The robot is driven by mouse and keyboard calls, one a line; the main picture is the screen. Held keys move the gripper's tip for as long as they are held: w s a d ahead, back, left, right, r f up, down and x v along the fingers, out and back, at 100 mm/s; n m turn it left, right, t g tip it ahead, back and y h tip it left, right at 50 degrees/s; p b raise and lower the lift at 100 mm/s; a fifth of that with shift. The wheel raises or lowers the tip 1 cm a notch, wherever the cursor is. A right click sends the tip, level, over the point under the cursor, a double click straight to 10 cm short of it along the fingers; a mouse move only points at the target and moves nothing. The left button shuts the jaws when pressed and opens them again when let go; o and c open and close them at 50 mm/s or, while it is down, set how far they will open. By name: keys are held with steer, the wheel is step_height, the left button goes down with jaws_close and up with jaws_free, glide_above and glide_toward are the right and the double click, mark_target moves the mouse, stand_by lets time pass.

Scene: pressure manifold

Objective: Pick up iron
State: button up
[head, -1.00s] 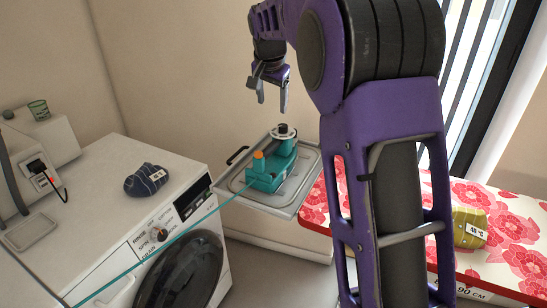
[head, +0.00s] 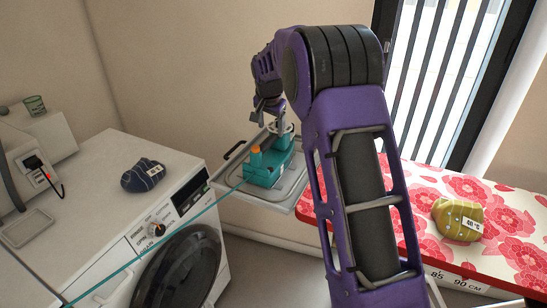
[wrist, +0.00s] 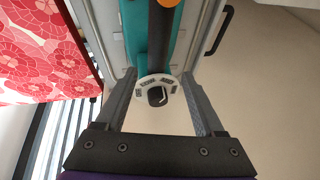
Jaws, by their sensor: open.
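The teal iron (head: 265,174), with an orange knob and a round white dial, rests on a grey metal tray (head: 233,171) at the end of the ironing board. My gripper (head: 271,114) is open, pointing down at the dial end of the iron. In the wrist view the iron (wrist: 133,32) runs away from the camera, and its white dial (wrist: 158,91) lies between the two open fingers of my gripper (wrist: 158,84). The fingers look apart from the dial. My gripper partly hides the dial in the head view.
A white washing machine (head: 95,205) stands to the left with a dark blue striped bundle (head: 142,175) on top. The flowered ironing board (head: 420,185) lies to the right, carrying an olive bundle (head: 457,218). A teal cord (head: 150,248) crosses in front of the washer.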

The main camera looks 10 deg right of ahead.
mark_target(273, 135)
steer(key=x, duration=0.4)
steer(key=shift+d+f, duration=0.2)
steer(key=shift+d, duration=0.05)
jaws_close()
steer(key=shift+w+r, duration=0.1)
steer(key=shift+r, duration=0.1)
